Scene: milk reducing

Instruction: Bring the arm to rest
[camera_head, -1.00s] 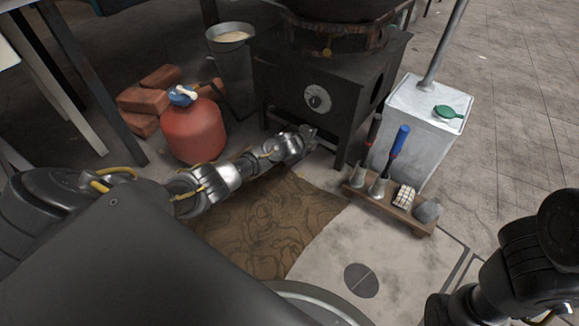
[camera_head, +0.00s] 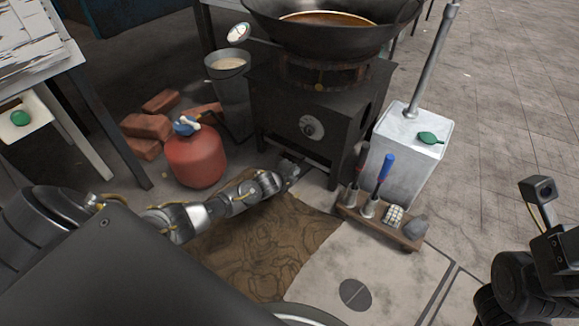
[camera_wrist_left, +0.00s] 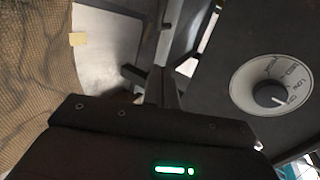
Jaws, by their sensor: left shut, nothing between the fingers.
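My left arm reaches in from the left in the head view, low over the brown mat (camera_head: 250,245). My left gripper (camera_head: 293,168) is near the foot of the black stove (camera_head: 285,110), below and left of its round dial (camera_head: 311,127). In the left wrist view the gripper (camera_wrist_left: 158,80) is shut with nothing between its fingers, and the stove dial (camera_wrist_left: 272,84) shows large at right. My right arm (camera_head: 530,265) shows at the lower right edge; its fingertips cannot be made out.
A red gas cylinder (camera_head: 195,157) and bricks (camera_head: 147,125) stand left of the stove. A wooden rack (camera_head: 383,227) with tools and a metal box (camera_head: 410,150) stand at right. A wok (camera_head: 335,38) sits on the stove. Open floor (camera_head: 510,120) lies at far right.

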